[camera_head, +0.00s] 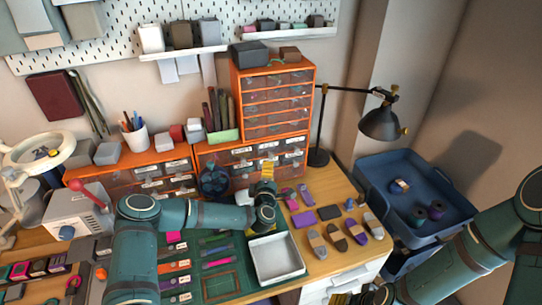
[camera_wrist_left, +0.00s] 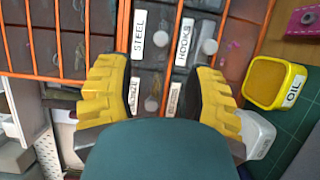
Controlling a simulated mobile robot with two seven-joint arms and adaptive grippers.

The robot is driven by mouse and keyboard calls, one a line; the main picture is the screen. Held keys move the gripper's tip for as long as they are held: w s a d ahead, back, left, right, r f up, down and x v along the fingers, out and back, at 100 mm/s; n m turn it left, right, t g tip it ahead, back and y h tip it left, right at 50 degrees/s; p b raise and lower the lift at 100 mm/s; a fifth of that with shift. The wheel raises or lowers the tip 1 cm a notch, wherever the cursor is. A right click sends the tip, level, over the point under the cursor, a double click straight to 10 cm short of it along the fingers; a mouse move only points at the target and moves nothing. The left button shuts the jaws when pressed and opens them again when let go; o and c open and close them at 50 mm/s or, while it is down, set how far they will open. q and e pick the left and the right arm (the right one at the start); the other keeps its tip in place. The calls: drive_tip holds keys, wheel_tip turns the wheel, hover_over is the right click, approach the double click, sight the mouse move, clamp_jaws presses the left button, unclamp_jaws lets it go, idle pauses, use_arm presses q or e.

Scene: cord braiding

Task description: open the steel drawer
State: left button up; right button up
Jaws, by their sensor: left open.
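The steel drawer (camera_wrist_left: 150,62) is a small grey front with a white STEEL label (camera_wrist_left: 138,35) and a round pale knob (camera_wrist_left: 163,38). It shows in the left wrist view, set in the orange cabinet. My left gripper (camera_wrist_left: 163,80) is open, with yellow fingers either side of the drawer column, and nothing is between them. The knob lies beyond the fingertips, towards the top of the view. In the head view my left gripper (camera_head: 267,174) is in front of the orange cabinet (camera_head: 213,148); the label is too small to read there. My right gripper is not seen.
A HOOKS drawer (camera_wrist_left: 190,50) adjoins the steel one. A yellow OIL tub (camera_wrist_left: 273,82) stands beside my right-hand finger. In the head view a white tray (camera_head: 277,262) lies below my left gripper. A blue fan-like item (camera_head: 213,180) stands left of it.

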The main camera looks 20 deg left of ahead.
sight(271, 157)
use_arm(q)
drive_tip(key=x, duration=0.9)
drive_tip(key=shift+w+b, duration=0.3)
drive_tip(key=shift+d, duration=0.1)
clamp_jaws()
